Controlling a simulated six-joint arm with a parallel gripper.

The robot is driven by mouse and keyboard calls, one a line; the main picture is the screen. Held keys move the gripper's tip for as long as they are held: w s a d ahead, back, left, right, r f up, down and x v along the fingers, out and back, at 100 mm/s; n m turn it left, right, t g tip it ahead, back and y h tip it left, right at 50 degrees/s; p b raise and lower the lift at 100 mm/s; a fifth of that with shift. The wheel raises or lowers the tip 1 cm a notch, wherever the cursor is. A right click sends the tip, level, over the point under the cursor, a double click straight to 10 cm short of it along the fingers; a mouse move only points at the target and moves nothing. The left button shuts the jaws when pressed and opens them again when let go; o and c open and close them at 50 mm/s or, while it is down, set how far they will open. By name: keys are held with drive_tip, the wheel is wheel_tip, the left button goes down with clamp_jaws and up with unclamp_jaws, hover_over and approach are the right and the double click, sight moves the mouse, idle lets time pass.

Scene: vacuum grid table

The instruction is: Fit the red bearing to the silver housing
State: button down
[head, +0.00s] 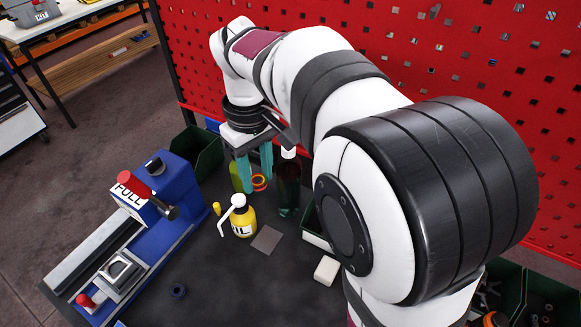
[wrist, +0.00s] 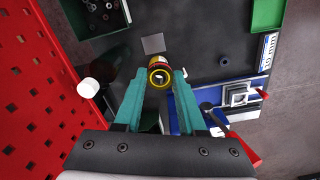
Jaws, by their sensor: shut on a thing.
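In the head view the bearing (head: 260,183) shows at the fingertips of my gripper (head: 256,180), held above the far part of the table. The silver housing (head: 121,271) is a square block with a central opening, set on the blue vise at the left. In the wrist view the housing (wrist: 238,97) is at the right, well apart from the bearing.
A yellow oil can (head: 242,222) stands near a grey square plate (head: 266,238). A dark bottle (head: 289,190) with a white cap stands beside my gripper. The blue vise (head: 168,205) has red handles. A dark ring (head: 179,291) lies on clear table. The red pegboard (wrist: 55,110) rises behind.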

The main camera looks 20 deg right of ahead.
drive_tip(key=a+n, duration=0.6)
drive_tip(key=a, duration=1)
drive_tip(key=n, duration=1.4)
hover_over(117, 268)
wheel_tip(117, 268, down, 15)
drive_tip(key=shift+s+a+r, duration=0.1)
drive_tip(key=shift+a, duration=0.05)
drive_tip(key=shift+f, duration=0.25)
drive_tip(key=shift+f, duration=1.9)
drive_tip(key=shift+f, duration=0.7)
